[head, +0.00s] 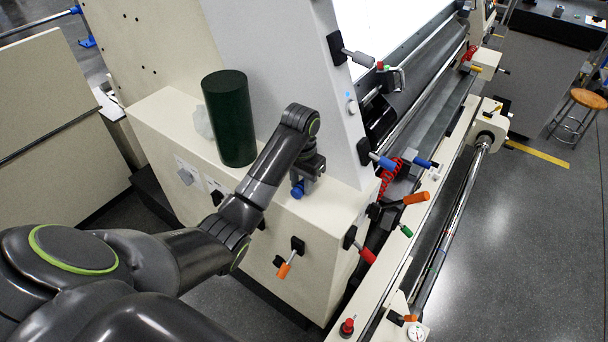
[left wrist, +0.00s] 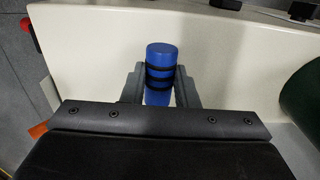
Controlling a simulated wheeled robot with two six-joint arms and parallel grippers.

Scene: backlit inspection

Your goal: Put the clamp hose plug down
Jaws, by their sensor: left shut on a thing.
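The clamp hose plug is a blue cylinder with dark bands. In the left wrist view the plug (left wrist: 160,55) stands out between the fingers of my left gripper (left wrist: 160,85), which is shut on it. In the head view the same plug (head: 297,190) shows as a small blue end below my left gripper (head: 305,178), over the cream top of the machine cabinet (head: 270,215), near its front edge. I cannot tell whether the plug touches the surface. My right gripper is not in view.
A dark green cylinder (head: 230,120) stands on the cabinet top left of my gripper, with a crumpled pale thing (head: 203,122) behind it. A grey upright panel (head: 345,110) rises close to the right.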

